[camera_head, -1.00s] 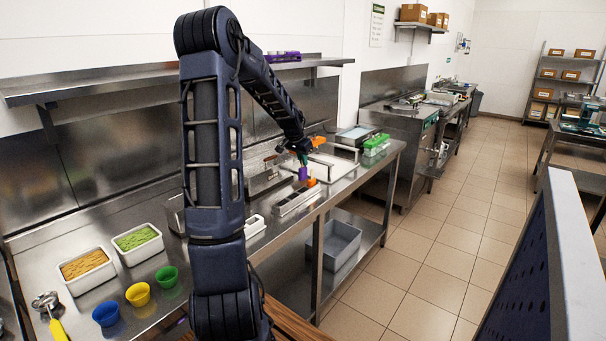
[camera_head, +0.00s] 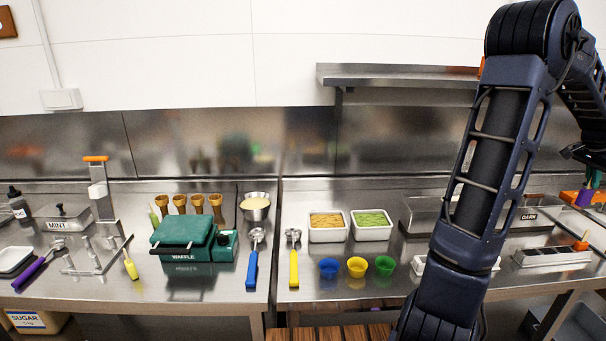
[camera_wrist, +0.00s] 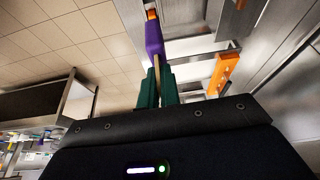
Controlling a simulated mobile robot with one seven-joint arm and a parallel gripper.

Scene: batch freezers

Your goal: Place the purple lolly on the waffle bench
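The purple lolly (camera_wrist: 154,38) is in my gripper (camera_wrist: 158,85). The green fingers are shut on its wooden stick, and the purple body points away from the gripper. In the head view the lolly (camera_head: 584,198) hangs below my gripper (camera_head: 592,178) at the right edge, over the right-hand bench. The waffle bench (camera_head: 205,296) is the steel counter at left. It carries a green waffle iron (camera_head: 183,233) labelled WAFFLE, several cones (camera_head: 197,203) behind it and a bowl (camera_head: 255,206).
Blue (camera_head: 251,268) and yellow (camera_head: 294,267) scoops lie near the seam between benches. Two tubs (camera_head: 327,235) and three coloured cups (camera_head: 356,267) stand on the right bench. A metal mould (camera_head: 540,258) sits farther right. Bare steel shows in front of the waffle iron.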

